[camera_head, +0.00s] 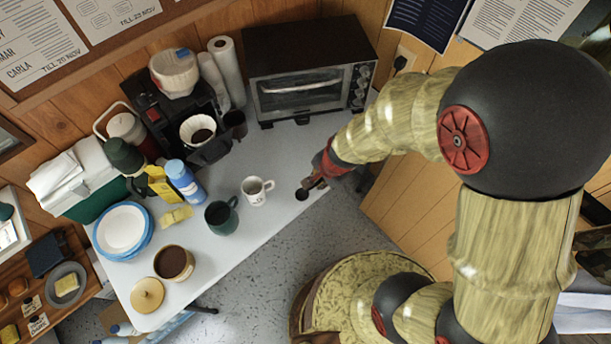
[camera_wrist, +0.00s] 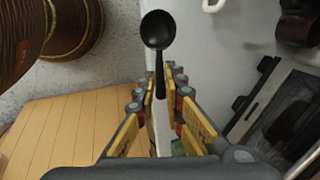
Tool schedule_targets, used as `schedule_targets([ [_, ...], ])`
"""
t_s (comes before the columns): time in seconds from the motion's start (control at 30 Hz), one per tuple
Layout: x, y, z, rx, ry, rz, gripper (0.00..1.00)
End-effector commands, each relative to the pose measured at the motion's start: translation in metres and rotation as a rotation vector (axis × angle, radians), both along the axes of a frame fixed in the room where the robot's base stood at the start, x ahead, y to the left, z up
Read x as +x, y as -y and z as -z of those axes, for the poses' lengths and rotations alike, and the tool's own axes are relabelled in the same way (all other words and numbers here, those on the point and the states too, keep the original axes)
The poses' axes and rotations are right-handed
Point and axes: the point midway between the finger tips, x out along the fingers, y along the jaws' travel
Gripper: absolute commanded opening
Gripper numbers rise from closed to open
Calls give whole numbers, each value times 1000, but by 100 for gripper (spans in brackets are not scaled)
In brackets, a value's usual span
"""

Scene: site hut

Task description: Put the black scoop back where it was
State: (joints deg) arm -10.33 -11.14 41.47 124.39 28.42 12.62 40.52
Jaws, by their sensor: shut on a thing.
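The black scoop (camera_wrist: 158,32) is held by its handle in my gripper (camera_wrist: 158,95), its round bowl pointing away past the fingertips in the wrist view. In the head view the dark bowl of the scoop (camera_head: 302,194) shows just beyond my gripper (camera_head: 318,181), over the right end of the white counter (camera_head: 235,225) near its front edge. I cannot tell its exact height above the counter. My gripper is shut on the handle. Part of the handle is hidden between the fingers.
A toaster oven (camera_head: 305,75) stands behind my gripper. A white mug (camera_head: 256,190) and dark green mug (camera_head: 221,214) stand to the left. Further left are an open brown canister (camera_head: 174,263), a round wooden lid (camera_head: 147,294), plates (camera_head: 121,229), a blue-white bottle (camera_head: 184,181) and a coffee maker (camera_head: 170,115).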

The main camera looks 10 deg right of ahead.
Motion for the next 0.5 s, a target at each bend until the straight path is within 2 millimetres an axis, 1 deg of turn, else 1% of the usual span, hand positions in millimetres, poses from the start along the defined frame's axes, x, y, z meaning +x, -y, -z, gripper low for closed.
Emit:
schedule_targets([
  [0.03, 11, -3, 8, 0, -2, -1, 0],
  [0.23, 51, -12, 27, -1, -2, -2, 0],
  [0.3, 62, -15, 41, 0, -3, -2, 0],
  [0.4, 75, -18, 58, 0, -2, 0, 0],
  [0.5, 85, -21, 69, 0, -2, 0, 0],
])
